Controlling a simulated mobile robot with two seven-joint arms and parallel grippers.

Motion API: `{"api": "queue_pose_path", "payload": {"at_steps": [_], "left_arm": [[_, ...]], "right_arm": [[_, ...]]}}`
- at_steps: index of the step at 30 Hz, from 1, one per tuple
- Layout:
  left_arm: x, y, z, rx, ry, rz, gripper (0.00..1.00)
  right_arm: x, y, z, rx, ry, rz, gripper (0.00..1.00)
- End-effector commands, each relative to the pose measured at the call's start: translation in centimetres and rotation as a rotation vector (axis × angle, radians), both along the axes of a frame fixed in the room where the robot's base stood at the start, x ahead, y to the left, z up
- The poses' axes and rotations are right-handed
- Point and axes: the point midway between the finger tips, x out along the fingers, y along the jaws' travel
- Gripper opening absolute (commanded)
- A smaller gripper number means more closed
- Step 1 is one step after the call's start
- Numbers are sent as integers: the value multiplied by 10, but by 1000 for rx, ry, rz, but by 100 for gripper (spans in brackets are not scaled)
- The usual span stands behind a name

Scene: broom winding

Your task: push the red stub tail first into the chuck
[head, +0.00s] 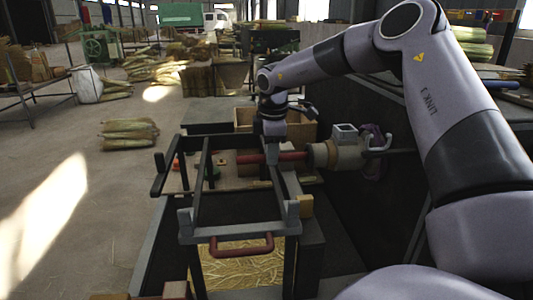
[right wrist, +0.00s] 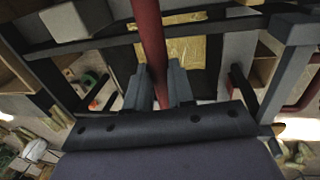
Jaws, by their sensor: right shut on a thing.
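The red stub (head: 289,157) lies about level in the head view, pointing at the chuck (head: 323,154), a pale round fitting on the machine at the right. The stub's right end meets the chuck's mouth; I cannot tell how far inside it is. My right gripper (head: 272,152) comes down from above and is shut around the stub, which shows on both sides of it. In the right wrist view, the red stub (right wrist: 149,38) runs between the two grey fingers of the gripper (right wrist: 161,83). My left gripper is not in view.
A dark open frame with a red handle (head: 237,249) stands in front, over a bin of straw (head: 245,270). A wooden box (head: 243,117) is behind the gripper. A purple-wrapped part (head: 376,140) is right of the chuck. Straw bundles (head: 129,134) lie on the open floor at left.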

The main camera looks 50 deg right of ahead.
Motion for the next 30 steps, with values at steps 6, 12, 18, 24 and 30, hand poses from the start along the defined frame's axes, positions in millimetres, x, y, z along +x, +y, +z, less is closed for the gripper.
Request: {"api": "queue_pose_path", "payload": {"at_steps": [6,12,18,24,30], "left_arm": [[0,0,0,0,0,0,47],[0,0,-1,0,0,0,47],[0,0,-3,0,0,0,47],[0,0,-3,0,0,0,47],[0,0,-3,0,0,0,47]], "right_arm": [[-1,-1,0,0,0,0,0],[-1,-1,0,0,0,0,0],[-3,-4,-1,0,0,-1,0],[-4,-5,0,0,0,0,52],[-4,-5,0,-1,1,0,52]]}}
